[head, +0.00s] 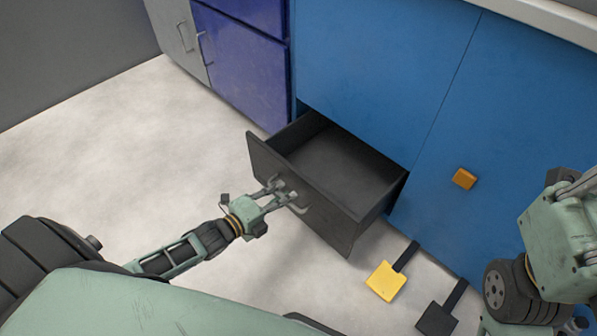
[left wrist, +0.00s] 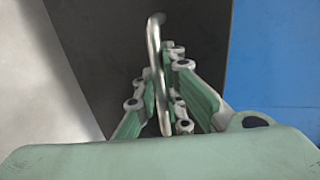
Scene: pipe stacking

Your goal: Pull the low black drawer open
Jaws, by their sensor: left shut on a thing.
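The low black drawer (head: 340,165) is pulled out from under a blue cabinet, and its inside looks empty. Its front panel (head: 325,215) stands away from the cabinet face. My left gripper (head: 278,191) is at the panel, shut on the drawer's metal handle. In the left wrist view the handle (left wrist: 155,65) runs between the two fingers of the left gripper (left wrist: 163,98). The dark drawer front (left wrist: 110,50) fills the view behind it. My right arm shows at the right edge of the head view; its gripper is not visible.
The blue cabinet (head: 380,60) has an orange knob (head: 465,179). A yellow paddle-shaped piece (head: 385,281) and a black one (head: 437,318) are low by the cabinet, right of the drawer. Purple cabinets (head: 240,65) stand at the left. The pale floor left of the drawer is clear.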

